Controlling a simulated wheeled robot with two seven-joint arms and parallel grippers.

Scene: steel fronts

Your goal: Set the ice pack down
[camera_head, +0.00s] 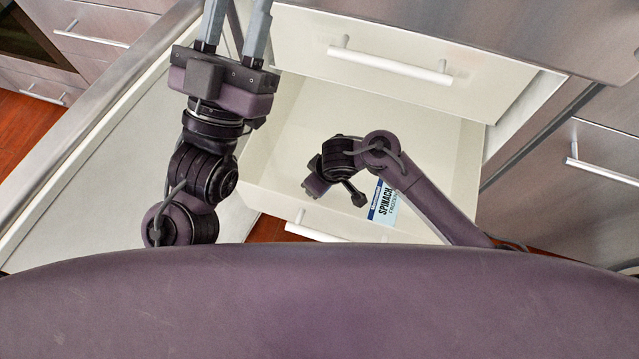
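My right gripper (338,192) is over the drawer, just left of the packet. My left gripper (233,25) points away at the top left. Its two grey fingers stand apart, but their tips are cut off by the top edge.
The open drawer's front handle (322,233) is close to my body. Behind the drawer is another white drawer front with a handle (390,66). A steel-edged white panel (100,170) lies left. Steel cabinet fronts (565,200) stand right.

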